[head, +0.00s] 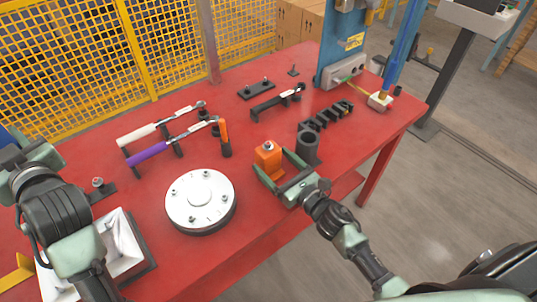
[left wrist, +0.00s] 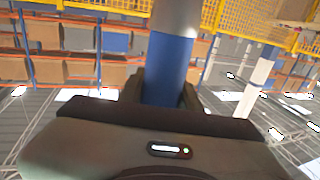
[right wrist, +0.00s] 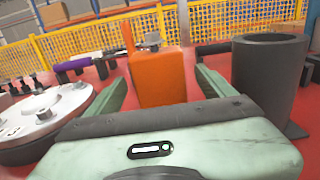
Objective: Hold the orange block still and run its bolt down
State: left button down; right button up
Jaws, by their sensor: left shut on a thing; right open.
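The orange block (head: 268,163) stands on the red table, with a metal bolt head (head: 268,146) on its top. My right gripper (head: 273,164) is open, its green fingers on either side of the block. In the right wrist view the block (right wrist: 158,80) stands between the fingers, with gaps visible beside it. My left gripper (left wrist: 166,92) is shut on a blue cylindrical thing (left wrist: 167,65) with a grey upper part. The left hand is at the left edge of the head view, well away from the block; the blue thing's far end is cut off.
A dark hollow cylinder (head: 308,147) stands close right of the right gripper. A round white-topped disc (head: 201,198) lies to its left. Purple-handled (head: 148,153) and white-handled (head: 137,135) tools rest behind. A white-lined tray (head: 128,255) is at the front left.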

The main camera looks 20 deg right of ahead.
pick_arm(q)
jog(key=shift+r, duration=0.4)
pick_arm(e)
jog(key=shift+x, duration=1.5)
grip_shut()
